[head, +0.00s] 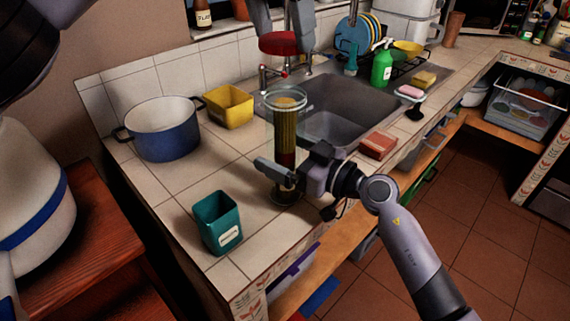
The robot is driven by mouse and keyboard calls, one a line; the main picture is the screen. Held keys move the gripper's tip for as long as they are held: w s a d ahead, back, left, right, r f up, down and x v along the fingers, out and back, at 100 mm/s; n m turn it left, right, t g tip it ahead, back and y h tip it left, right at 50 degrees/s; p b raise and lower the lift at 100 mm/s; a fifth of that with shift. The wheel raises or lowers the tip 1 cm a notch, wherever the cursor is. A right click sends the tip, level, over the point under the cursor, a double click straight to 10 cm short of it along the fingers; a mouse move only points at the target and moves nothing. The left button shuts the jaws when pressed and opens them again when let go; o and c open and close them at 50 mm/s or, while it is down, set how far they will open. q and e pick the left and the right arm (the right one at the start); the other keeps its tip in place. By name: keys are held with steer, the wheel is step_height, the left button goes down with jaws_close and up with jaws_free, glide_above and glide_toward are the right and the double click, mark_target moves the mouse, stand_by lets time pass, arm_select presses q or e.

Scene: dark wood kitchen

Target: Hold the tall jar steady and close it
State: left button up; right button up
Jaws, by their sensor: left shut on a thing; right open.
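The tall glass jar (285,125) stands upright on the tiled counter, with long yellowish contents inside and its round mouth uncovered. A red lid (284,43) is held above the jar, apart from its rim, between the fingers of my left gripper (283,27) at the top of the head view. My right gripper (290,172) is open at the jar's lower part, with one finger in front of it. I cannot tell whether its fingers touch the glass. They hide part of the jar near its base.
A blue pot (164,143), a yellow bin (229,107) and a teal container (219,226) stand on the counter left of the jar. The sink (345,103) lies behind it. A reddish box (378,145) sits to the right. Free tiles lie between pot and jar.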

mark_target(278, 40)
steer(key=shift+x, duration=0.8)
steer(key=c, duration=1.5)
arm_select(q)
steer(key=shift+f, duration=2.45)
arm_select(e)
steer(key=shift+o, duration=0.2)
arm_select(q)
steer(key=shift+s+f, duration=0.1)
steer(key=shift+f, duration=0.8)
steer(key=shift+f, duration=0.6)
